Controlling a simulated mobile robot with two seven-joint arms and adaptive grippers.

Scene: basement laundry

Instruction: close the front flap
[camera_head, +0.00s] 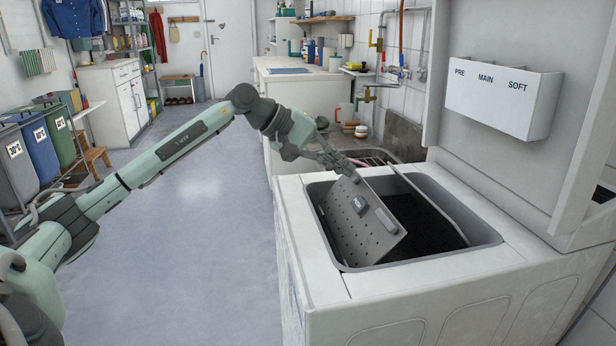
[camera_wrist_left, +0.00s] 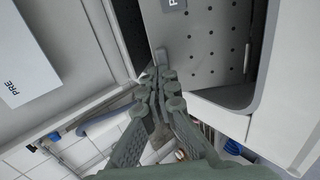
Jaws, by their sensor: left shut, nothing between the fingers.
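The front flap (camera_head: 358,232) is a grey perforated metal panel with a small latch piece on it. It stands tilted up in the opening of the white top-loading washer (camera_head: 330,290). A second thin panel (camera_head: 432,208) rises edge-on behind it, with the dark drum inside (camera_head: 418,222) between them. My left gripper (camera_head: 352,172) is shut and empty at the flap's upper far corner. In the left wrist view its fingertips (camera_wrist_left: 163,82) are at the edge of the perforated flap (camera_wrist_left: 205,45); whether they touch it I cannot tell. My right gripper is not in view.
The washer's raised lid (camera_head: 500,170) stands at the right, carrying a white dispenser (camera_head: 505,97) marked PRE, MAIN and SOFT. A sink (camera_head: 375,157) with brass taps lies behind the washer. The floor (camera_head: 190,240) left of the washer is clear.

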